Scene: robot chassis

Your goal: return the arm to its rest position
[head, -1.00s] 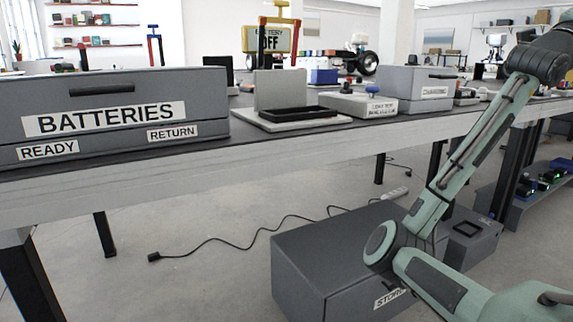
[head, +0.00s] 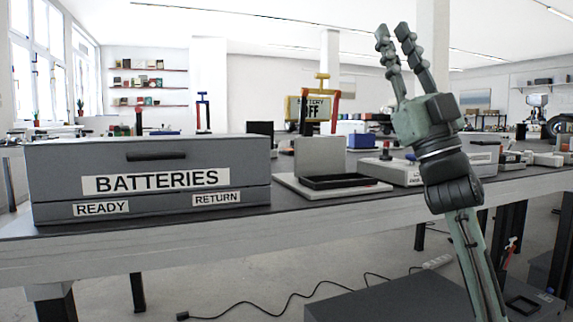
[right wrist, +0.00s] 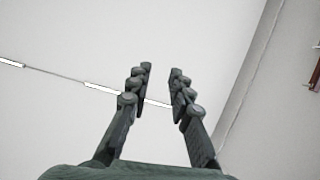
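My right gripper (head: 393,42) is raised well above the workbench at the right of the head view, its fingers pointing up. The two fingers are apart with nothing between them. In the right wrist view the open fingers (right wrist: 160,88) show against the ceiling and upper wall. My right forearm rises from the bottom right of the head view in front of the bench. My left gripper is in neither view.
A grey BATTERIES box (head: 150,165) stands on the workbench (head: 330,213) at left. A grey storage box (head: 400,300) and a cable (head: 260,303) lie on the floor below.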

